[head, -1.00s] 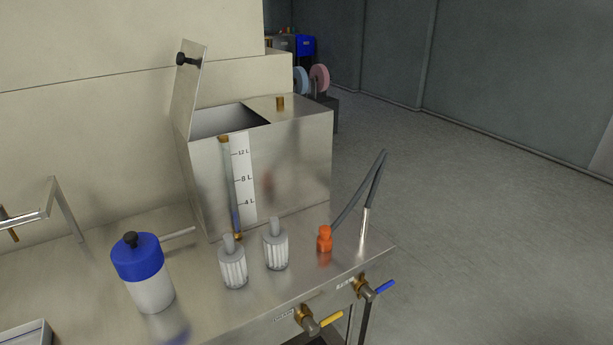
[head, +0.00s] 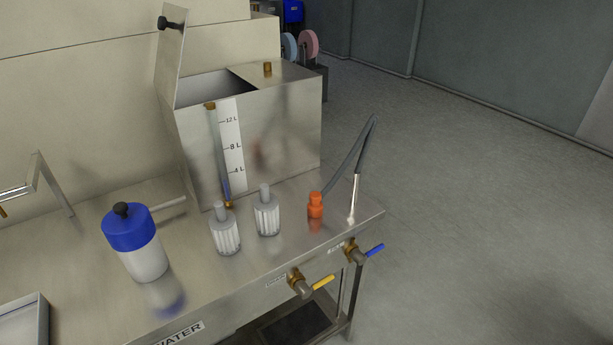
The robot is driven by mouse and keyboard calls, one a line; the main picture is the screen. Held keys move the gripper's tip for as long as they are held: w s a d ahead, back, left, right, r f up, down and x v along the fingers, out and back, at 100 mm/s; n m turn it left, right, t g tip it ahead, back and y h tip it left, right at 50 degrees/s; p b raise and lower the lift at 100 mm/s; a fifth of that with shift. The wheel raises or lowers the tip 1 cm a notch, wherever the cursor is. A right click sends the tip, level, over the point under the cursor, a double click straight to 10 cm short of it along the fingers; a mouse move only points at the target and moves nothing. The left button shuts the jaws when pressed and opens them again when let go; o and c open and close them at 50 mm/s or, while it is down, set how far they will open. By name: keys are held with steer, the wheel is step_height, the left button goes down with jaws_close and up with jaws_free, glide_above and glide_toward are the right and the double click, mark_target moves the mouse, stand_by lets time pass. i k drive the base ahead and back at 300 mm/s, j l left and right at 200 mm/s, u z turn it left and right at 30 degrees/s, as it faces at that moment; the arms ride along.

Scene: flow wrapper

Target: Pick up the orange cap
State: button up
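The orange cap (head: 316,205) stands upright on the steel bench top, near its right end. It is in plain sight in the head view, with a faint orange reflection below it. A clear ribbed filter piece (head: 267,212) stands to its left, and a grey hose with a metal end (head: 354,200) is to its right. My gripper is not in view.
A second clear piece (head: 225,230) and a blue-lidded bottle (head: 135,243) stand further left. An open-lidded steel tank (head: 260,140) rises behind. Yellow-handled (head: 310,285) and blue-handled (head: 362,252) valves stick out from the bench's front edge. Open floor lies right.

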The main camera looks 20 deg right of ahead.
mark_target(315, 207)
steer(key=i+l+z, duration=0.1)
steer(key=l, duration=0.4)
steer(key=i+l+z, duration=0.15)
steer(key=l, duration=0.3)
steer(key=i, duration=0.4)
